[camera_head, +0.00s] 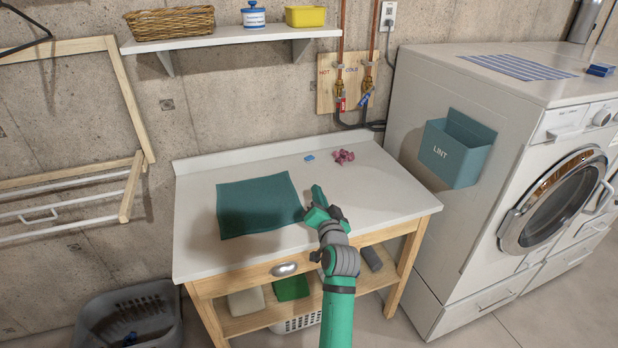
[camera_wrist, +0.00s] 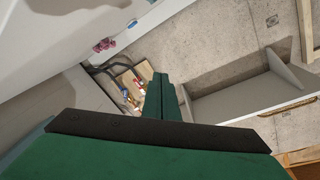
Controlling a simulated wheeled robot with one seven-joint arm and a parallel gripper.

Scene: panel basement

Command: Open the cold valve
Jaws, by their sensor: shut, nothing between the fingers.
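The cold valve (camera_head: 365,98) has a blue handle and sits on the right-hand pipe, under the word COLD on a wooden wall board (camera_head: 326,97). The hot valve (camera_head: 341,104) has a red handle and is just left of it. In the wrist view the picture is turned; the blue handle (camera_wrist: 125,92) shows small, left of my fingers. My gripper (camera_head: 317,197) is above the table, in front of and below the valves, well apart from them. Its green fingers (camera_wrist: 161,98) are together with nothing between them.
A white-topped table (camera_head: 384,190) stands below the valves, with a teal cloth (camera_head: 258,205), a blue piece (camera_head: 309,158) and a crumpled pink cloth (camera_head: 343,156). A shelf (camera_head: 230,38) is on the wall at left. A washer (camera_head: 480,130) with a lint bin (camera_head: 456,148) stands at right.

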